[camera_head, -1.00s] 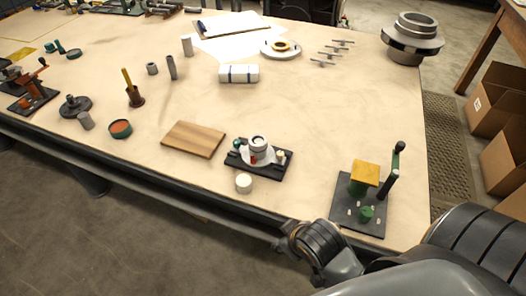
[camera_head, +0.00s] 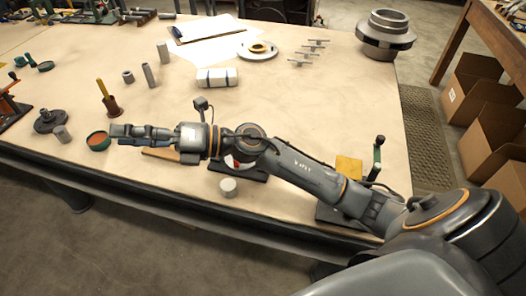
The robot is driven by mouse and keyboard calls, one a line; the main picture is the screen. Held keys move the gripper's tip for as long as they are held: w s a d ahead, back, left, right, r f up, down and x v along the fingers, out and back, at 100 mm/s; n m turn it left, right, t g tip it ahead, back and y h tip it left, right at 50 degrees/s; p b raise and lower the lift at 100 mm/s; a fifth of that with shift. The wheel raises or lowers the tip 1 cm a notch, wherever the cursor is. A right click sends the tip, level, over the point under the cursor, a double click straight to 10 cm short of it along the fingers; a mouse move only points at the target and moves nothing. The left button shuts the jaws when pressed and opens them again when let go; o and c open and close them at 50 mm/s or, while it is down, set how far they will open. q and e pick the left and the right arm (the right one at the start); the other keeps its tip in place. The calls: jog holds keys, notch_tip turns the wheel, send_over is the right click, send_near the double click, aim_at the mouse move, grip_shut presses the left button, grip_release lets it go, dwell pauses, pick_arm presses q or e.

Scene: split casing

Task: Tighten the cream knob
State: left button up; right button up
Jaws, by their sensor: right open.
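The split casing fixture on its dark base (camera_head: 258,177) stands near the table's front edge, mostly hidden behind my right arm; a bit of red and white shows under the arm. A small cream knob seen on it earlier is hidden now. A loose short cream cylinder (camera_head: 228,187) stands in front of the fixture; I cannot tell whether it is the knob meant. My left gripper is not in view.
A wooden board (camera_head: 160,153) is mostly covered by my right gripper. A yellow-block fixture (camera_head: 349,167) with an upright handle is partly behind my right arm. A white wrapped bundle (camera_head: 217,78) lies farther back. The table's middle right is clear.

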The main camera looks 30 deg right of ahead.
jog(key=d+f+n+g+h, duration=0.6)
jog(key=f+n+g+h, duration=0.25)
jog(key=f, duration=0.25)
jog(key=w+d+h, duration=0.2)
jog(key=d+h, duration=0.8)
jog(key=d, duration=1.4)
jog(key=shift+g, duration=0.35)
notch_tip(320, 180, down, 14)
jog(key=shift+s+r+p, duration=0.1)
jog(key=shift+s+p, duration=0.05)
jog(key=shift+p, duration=1)
jog(key=shift+c, duration=0.2)
grip_shut()
